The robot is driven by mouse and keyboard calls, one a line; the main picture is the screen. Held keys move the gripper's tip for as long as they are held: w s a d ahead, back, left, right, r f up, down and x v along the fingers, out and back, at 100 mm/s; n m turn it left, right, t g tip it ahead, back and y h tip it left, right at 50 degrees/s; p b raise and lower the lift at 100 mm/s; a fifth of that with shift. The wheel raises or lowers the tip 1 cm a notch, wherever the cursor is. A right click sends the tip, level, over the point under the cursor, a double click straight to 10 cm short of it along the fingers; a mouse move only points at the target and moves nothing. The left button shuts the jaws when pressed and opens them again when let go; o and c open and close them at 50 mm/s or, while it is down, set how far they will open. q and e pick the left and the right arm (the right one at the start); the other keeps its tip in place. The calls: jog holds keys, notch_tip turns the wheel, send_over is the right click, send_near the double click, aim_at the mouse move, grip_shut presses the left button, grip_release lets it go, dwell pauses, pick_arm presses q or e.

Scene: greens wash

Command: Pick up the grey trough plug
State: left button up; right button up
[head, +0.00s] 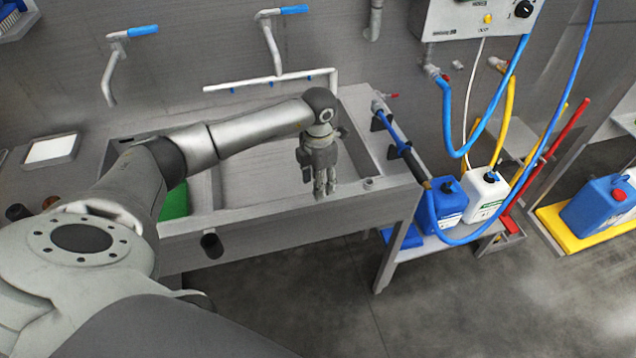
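A small round grey piece (368,183) sits on the front rim of the steel trough (270,208), near its right end. It may be the grey trough plug, but it is too small to be sure. My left gripper (325,192) hangs fingers down at the trough's front rim, to the left of that piece and apart from it. I see nothing held in it, but its finger gap is too small to judge. My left arm hides part of the trough. My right gripper is out of view.
A green item (174,202) shows in the trough's left part. A white pipe (270,80) runs above the basin. Right of the trough, a blue jug (446,208) and a white jug (484,198) stand on a low shelf among hoses. Open floor lies in front.

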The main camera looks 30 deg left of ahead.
pick_arm(q)
jog(key=shift+f, duration=0.7)
grip_shut()
jog(key=shift+r, duration=0.1)
